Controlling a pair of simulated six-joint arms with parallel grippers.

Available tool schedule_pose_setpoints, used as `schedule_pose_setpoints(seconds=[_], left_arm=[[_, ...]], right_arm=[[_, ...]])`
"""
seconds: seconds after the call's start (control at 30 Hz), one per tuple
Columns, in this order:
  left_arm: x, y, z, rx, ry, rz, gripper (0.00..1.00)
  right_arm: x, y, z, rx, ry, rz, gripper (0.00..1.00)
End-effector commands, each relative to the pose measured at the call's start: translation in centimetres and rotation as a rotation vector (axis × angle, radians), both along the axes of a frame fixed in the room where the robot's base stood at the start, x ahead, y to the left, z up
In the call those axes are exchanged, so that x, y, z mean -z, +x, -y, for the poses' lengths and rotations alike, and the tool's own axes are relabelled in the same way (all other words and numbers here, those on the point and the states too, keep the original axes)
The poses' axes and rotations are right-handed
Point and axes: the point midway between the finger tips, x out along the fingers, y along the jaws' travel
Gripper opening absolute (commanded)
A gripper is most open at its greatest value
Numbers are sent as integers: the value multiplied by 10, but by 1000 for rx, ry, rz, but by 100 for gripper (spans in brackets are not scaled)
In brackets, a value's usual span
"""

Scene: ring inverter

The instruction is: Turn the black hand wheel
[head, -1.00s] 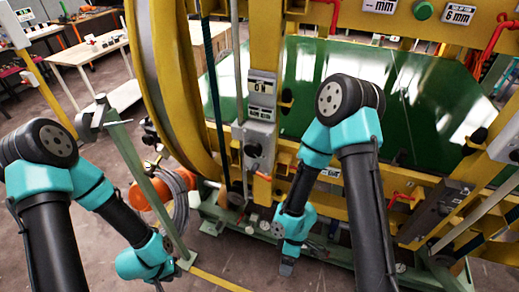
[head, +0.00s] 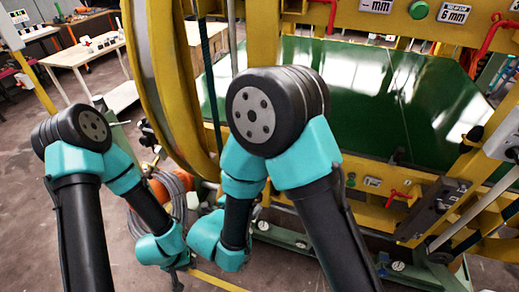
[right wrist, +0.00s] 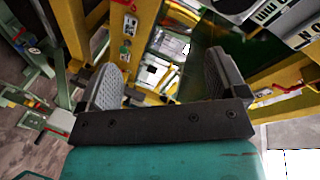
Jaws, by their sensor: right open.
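I cannot make out the black hand wheel for certain in either view. In the right wrist view a dark rounded part (right wrist: 234,7) is cut off by the top edge; I cannot tell whether it is the wheel. My right gripper (right wrist: 160,68) is open there, with its two grey ridged pads wide apart and nothing held between them. In the head view my right arm hides that gripper. My left gripper (head: 177,280) is low in the head view, left of centre, small and dark; its jaws are too unclear to read.
The yellow ring (head: 160,85) and yellow frame with a green panel (head: 375,105) fill the middle and right. Red handles (head: 398,195) stick out. An orange part with coiled grey hose (head: 175,190) sits behind my left arm. A table (head: 80,57) stands back left.

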Motion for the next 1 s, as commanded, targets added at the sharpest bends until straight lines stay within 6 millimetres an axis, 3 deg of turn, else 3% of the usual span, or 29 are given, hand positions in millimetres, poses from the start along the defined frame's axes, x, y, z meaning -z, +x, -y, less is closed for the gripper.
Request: schedule_pose_setpoints(seconds=[0.03,0.1,0.23,0.67,1.0], left_arm=[[0,0,0,0,0,0,26],[0,0,0,0,0,0,26],[0,0,0,0,0,0,26],[0,0,0,0,0,0,26],[0,0,0,0,0,0,26]], right_arm=[[-15,-2,-19,-81,-68,33,91],[-31,-6,-40,-166,-149,72,91],[-47,-11,-58,-238,-228,114,91],[-48,-9,-58,-242,-235,117,91],[-48,19,-45,-237,-234,116,91]])
